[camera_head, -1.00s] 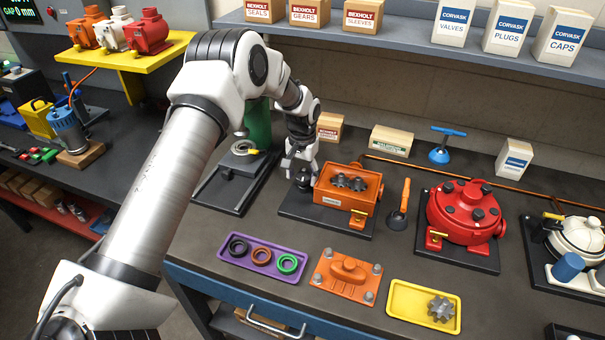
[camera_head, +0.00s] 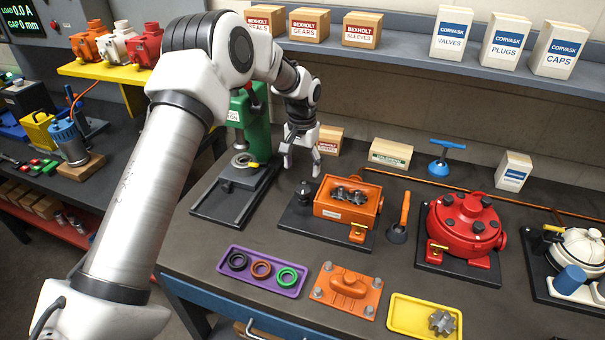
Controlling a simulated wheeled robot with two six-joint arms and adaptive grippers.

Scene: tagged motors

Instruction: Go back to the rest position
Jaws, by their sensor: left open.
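My left gripper (camera_head: 301,166) is open and empty. It hangs above the bench at the back, over the left end of the orange gearbox housing (camera_head: 345,212). A small black part (camera_head: 304,192) stands on the dark base plate just below the fingers, apart from them. The housing is open on top and shows grey gears (camera_head: 349,195) inside. My left arm reaches in from the lower left and covers part of the bench's left side. My right gripper is not in view.
A green press (camera_head: 250,125) stands left of the gripper. In front lie a purple tray (camera_head: 262,284) with three rings, an orange cover (camera_head: 346,290) and a yellow tray (camera_head: 405,316) with a gear. A red round housing (camera_head: 463,228) is to the right. A shelf (camera_head: 400,55) with boxes runs above.

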